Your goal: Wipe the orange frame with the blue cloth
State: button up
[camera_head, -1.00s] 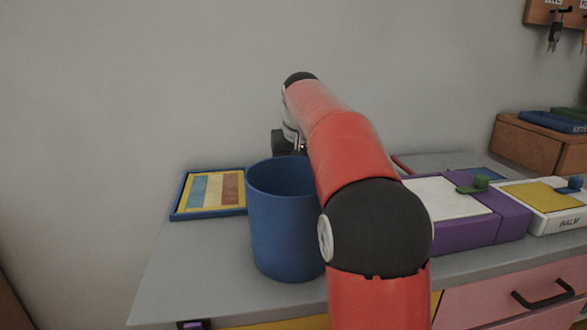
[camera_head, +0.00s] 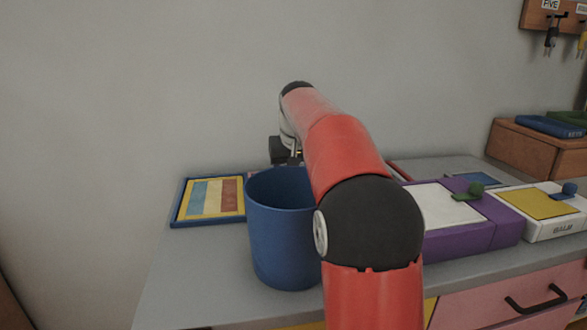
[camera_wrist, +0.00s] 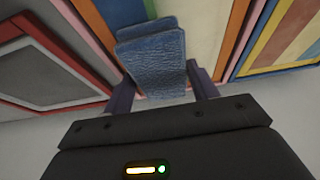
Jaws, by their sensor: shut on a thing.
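The blue cloth (camera_wrist: 152,60) is a folded, textured pad. My gripper (camera_wrist: 162,88) is shut on it, with a dark finger at each side. In the wrist view the cloth lies across the frame with orange-pink edges (camera_wrist: 248,38), over its pale middle and near its lower side. I cannot tell whether the cloth touches the surface. In the head view my gripper (camera_head: 285,150) shows in part behind the blue bin, above the back of the table. There the cloth and most of the orange frame are hidden by the bin and my arm.
A blue bin (camera_head: 283,235) stands on the grey table (camera_head: 200,270) in front of my gripper. A blue-edged striped frame (camera_head: 178,214) lies at left. A red-edged frame (camera_wrist: 75,65) is at left in the wrist view. Purple (camera_head: 500,228) and white (camera_head: 560,228) boxes stand at right.

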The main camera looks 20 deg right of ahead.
jog(key=shift+w, duration=0.3)
jog(key=shift+s+a+f+b, duration=0.1)
jog(key=shift+s+f+b, duration=0.05)
jog(key=shift+s+b, duration=0.5)
jog(key=shift+s+a+b, duration=0.15)
jog(key=shift+s+b, duration=0.2)
jog(key=shift+s, duration=0.45)
jog(key=shift+s+a+b, duration=0.15)
jog(key=shift+s+b, duration=0.15)
jog(key=shift+s, duration=0.45)
jog(key=shift+w+d+r+p, duration=0.1)
jog(key=shift+w+r+p, duration=0.1)
jog(key=shift+w+p, duration=0.35)
jog(key=shift+w+d+p, duration=0.2)
jog(key=shift+w+p, duration=0.7)
jog(key=shift+p, duration=0.2)
jog(key=shift+w+d+f+p, duration=0.1)
jog(key=shift+w+d+p, duration=0.05)
jog(key=shift+w+p, duration=0.45)
jog(key=shift+s+a+b, duration=0.2)
jog(key=shift+s+b, duration=0.65)
jog(key=shift+s, duration=0.15)
